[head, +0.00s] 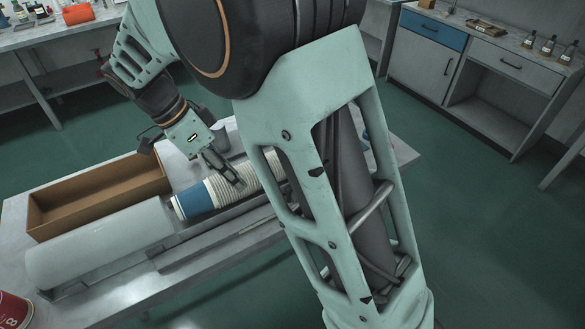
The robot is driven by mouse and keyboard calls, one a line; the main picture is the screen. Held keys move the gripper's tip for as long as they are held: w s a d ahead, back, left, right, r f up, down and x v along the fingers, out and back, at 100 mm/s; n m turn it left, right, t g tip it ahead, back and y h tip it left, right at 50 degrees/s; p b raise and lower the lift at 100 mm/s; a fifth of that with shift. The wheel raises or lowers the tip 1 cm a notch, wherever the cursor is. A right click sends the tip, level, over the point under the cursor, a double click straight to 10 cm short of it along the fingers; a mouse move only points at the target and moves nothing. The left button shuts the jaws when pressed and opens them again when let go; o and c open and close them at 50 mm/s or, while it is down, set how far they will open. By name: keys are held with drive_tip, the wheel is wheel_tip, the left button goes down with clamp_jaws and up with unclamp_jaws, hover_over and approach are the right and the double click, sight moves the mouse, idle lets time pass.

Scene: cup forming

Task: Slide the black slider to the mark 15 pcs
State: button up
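A row of nested white ridged cups (232,188) lies along the table, with a blue section (197,200) at its left end. My gripper (238,183) is over the white cups, with its fingers pointing down and to the right. The fingers look close to the cups, but I cannot tell whether they touch anything or how wide they are apart. I cannot make out the black slider or the 15 pcs mark. A grey metal rail (215,236) runs along the front of the cup row. My own arm hides the right part of the row and the rail.
A long open brown box (95,205) stands behind the cups at left. A large pale cylinder (100,245) lies left of the blue section. A red can (14,308) is at the bottom left. Cabinets (425,60) stand at upper right, across open green floor.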

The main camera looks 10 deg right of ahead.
drive_tip(key=d, duration=0.4)
drive_tip(key=s+d+f+p, duration=0.1)
drive_tip(key=d, duration=0.3)
drive_tip(key=d+p, duration=0.1)
drive_tip(key=d, duration=0.3)
drive_tip(key=shift+s+d+f, duration=0.25)
drive_tip(key=shift+d+f, duration=0.25)
drive_tip(key=shift+f, duration=0.35)
clamp_jaws()
drive_tip(key=shift+a, duration=0.1)
